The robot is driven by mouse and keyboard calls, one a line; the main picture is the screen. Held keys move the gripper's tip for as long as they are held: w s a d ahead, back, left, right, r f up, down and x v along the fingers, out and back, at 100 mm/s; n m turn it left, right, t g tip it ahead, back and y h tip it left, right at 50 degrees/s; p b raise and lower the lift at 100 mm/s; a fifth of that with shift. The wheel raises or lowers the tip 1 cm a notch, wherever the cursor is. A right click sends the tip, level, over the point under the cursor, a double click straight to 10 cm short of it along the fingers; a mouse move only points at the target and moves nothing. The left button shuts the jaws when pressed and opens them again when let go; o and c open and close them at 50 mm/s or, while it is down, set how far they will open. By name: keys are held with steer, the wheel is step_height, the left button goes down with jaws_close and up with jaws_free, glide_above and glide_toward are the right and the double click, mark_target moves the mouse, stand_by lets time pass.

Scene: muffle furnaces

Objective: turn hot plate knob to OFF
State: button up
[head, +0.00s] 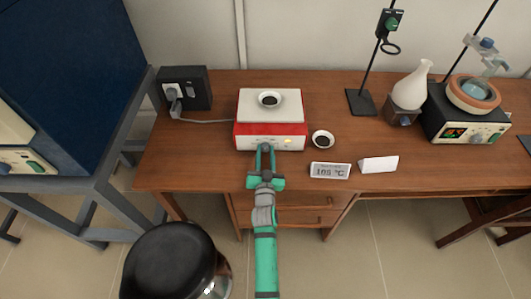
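The hot plate (270,136) has a red body and a white top, and stands on the wooden bench. A small dish with dark contents (270,99) sits on its top. Its front panel shows small markings and a lit yellow light (288,141) at the right. My green gripper (265,149) is at the middle of this front panel, with its fingertips at or just in front of it. The fingers cover that part of the panel, so the knob is hidden or cannot be made out. I cannot tell whether the fingers are shut or touching a knob.
A small dish (322,139), a display reading about 100 °C (330,170) and a blank white card (379,164) are right of the hot plate. A socket box (186,89) is left, with a cable. A dark round stool (168,262) stands in front.

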steer(key=shift+c, duration=0.6)
steer(key=shift+n, duration=2.2)
steer(key=o, duration=1)
steer(key=shift+o, duration=0.2)
steer(key=s, duration=1)
steer(key=shift+s, duration=0.4)
